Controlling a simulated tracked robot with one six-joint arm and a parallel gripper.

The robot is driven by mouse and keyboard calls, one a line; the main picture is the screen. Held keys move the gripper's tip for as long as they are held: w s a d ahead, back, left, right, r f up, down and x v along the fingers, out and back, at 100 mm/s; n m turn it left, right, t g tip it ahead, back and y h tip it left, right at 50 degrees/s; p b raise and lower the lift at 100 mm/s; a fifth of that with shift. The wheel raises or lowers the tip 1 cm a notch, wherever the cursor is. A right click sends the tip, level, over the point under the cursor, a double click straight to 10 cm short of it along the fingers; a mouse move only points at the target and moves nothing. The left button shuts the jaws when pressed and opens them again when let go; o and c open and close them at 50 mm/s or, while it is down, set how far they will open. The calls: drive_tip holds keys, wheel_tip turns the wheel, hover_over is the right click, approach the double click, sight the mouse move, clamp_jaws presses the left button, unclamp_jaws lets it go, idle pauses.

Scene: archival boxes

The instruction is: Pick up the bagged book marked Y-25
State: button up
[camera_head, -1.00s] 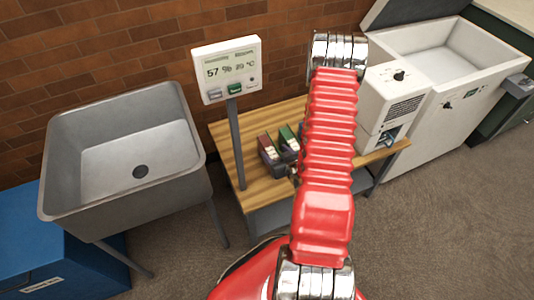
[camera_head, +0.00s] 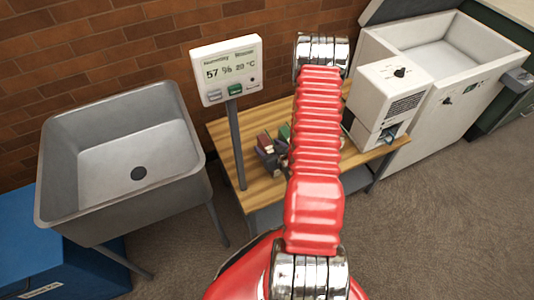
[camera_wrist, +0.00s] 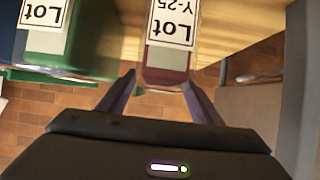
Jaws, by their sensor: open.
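The bagged book marked Y-25 (camera_wrist: 166,60) is dark red with a white "Lot Y-25" label, upside down in the wrist view. My gripper (camera_wrist: 160,82) is open, with one dark finger on each side of this book's near end. I cannot tell whether either finger touches it. In the head view a small red item (camera_head: 264,140) on the wooden table looks like this book. My red arm hides much of that area, and the gripper is not clear there.
A green bagged book (camera_wrist: 60,45) with a "Lot" label lies just left of the Y-25 book. A display on a post (camera_head: 228,72) stands by the wooden table (camera_head: 228,135). A white machine (camera_head: 388,95) sits at the table's right. A grey sink (camera_head: 125,150) is at left.

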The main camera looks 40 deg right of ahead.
drive_tip(key=shift+d, duration=0.1)
idle(0.4)
clamp_jaws()
idle(0.6)
